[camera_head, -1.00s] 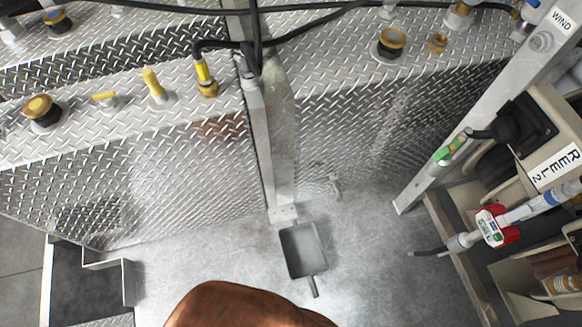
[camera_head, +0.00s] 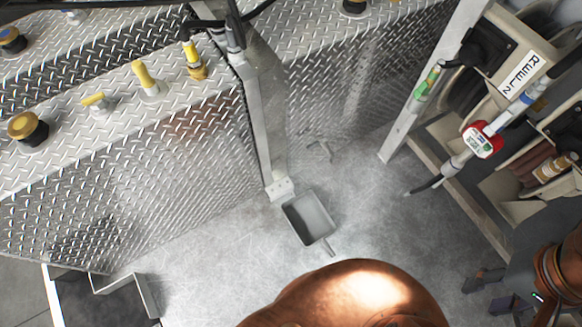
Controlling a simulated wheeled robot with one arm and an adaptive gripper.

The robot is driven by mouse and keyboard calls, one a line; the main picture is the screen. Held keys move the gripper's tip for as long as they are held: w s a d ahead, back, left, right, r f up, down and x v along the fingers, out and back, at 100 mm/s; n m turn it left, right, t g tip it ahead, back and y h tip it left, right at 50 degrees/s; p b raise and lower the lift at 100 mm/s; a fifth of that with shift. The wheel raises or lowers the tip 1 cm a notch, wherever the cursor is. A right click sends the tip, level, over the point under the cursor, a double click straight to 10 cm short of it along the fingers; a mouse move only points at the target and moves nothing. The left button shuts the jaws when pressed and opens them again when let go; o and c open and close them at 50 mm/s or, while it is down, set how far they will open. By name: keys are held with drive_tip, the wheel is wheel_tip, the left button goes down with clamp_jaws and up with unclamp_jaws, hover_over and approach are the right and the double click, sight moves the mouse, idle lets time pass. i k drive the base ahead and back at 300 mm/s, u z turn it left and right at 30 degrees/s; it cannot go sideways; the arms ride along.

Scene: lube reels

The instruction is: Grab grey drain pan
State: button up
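The grey drain pan (camera_head: 309,218) lies on the floor, a shallow square tray with a short handle pointing down toward the lower right. It is just below the foot of a metal post, and its inside looks empty. My gripper (camera_head: 498,292) is at the lower right edge, well to the right of the pan and apart from it. Its two dark fingers look spread, with nothing seen between them. My copper-coloured arm covers the bottom middle, just below the pan's handle.
Diamond-plate tanks (camera_head: 130,170) with yellow valves stand at left and back. The metal post (camera_head: 262,130) rises behind the pan. Reels in a beige frame (camera_head: 520,190) stand at right, with a red-and-white hose nozzle (camera_head: 482,140) hanging out. Grey floor (camera_head: 380,220) is clear right of the pan.

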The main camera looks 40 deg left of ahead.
sight(311, 223)
drive_tip(key=u, duration=0.3)
drive_tip(key=k, duration=1.7)
drive_tip(key=u, duration=1.55)
drive_tip(key=i, duration=1)
